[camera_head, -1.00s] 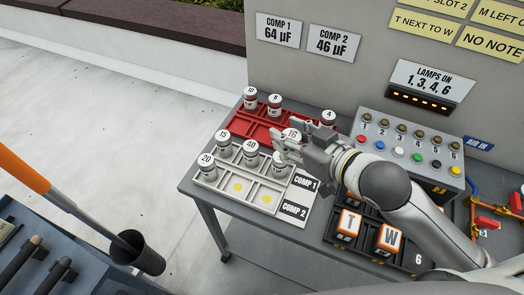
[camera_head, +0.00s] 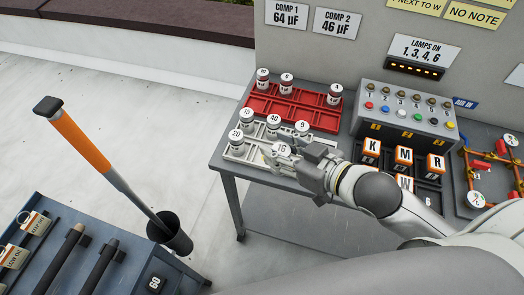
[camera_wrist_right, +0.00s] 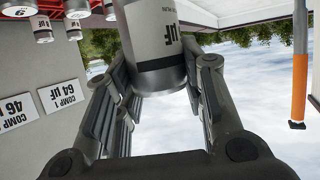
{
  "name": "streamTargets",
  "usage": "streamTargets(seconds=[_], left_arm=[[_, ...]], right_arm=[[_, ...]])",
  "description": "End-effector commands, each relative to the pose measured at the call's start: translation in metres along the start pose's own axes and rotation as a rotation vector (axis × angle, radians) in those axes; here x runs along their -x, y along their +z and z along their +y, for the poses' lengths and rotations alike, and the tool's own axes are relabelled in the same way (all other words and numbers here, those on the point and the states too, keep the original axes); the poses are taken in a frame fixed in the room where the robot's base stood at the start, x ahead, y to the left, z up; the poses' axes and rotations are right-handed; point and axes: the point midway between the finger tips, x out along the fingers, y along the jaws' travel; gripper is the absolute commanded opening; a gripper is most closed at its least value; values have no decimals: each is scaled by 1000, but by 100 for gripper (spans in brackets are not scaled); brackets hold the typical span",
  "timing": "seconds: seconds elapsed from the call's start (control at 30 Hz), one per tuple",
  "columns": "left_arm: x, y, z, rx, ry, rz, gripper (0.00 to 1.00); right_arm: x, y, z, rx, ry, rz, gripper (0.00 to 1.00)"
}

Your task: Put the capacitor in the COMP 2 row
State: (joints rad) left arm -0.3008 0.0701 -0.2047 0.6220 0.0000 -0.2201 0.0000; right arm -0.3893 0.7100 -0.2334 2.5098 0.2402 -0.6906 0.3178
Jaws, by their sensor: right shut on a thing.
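My right gripper (camera_head: 286,158) is shut on a grey-white capacitor marked 16 (camera_head: 281,149). In the wrist view the capacitor (camera_wrist_right: 158,45) sits between the two fingers. In the head view it appears over or in the front row of the white tray (camera_head: 229,154), right of the capacitor marked 20 (camera_head: 236,142). I cannot tell whether it touches the tray. Capacitors 15 (camera_head: 247,119), 40 (camera_head: 273,125) and 9 (camera_head: 302,130) stand in the back row. My gripper and arm hide the COMP row labels. My left gripper is out of view.
The red tray (camera_head: 310,113) behind holds three capacitors. A box with lamps and buttons (camera_head: 408,112) and a dark tray of lettered cubes (camera_head: 430,180) are to the right. Signs for COMP 1 (camera_head: 287,15) and COMP 2 (camera_head: 337,23) hang on the wall. A blue cart (camera_head: 60,215) is front left.

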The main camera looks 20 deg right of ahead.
Motion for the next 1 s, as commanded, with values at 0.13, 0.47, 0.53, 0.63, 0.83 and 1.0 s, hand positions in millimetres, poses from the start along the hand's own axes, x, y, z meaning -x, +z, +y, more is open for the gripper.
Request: streamTargets(seconds=[0.13,0.47,0.53,0.63,0.83,1.0], left_arm=[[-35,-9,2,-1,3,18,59],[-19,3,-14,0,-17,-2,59],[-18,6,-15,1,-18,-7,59],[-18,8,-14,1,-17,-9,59],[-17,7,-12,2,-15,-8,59],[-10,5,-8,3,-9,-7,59]], right_arm=[[-21,8,9,5,0,5,11],[-85,19,40,-3,1,-4,11],[-97,26,45,-2,0,-2,11],[-109,33,49,-1,0,-1,11],[-120,41,54,0,0,-1,11],[-130,62,55,-2,-1,-5,11]])
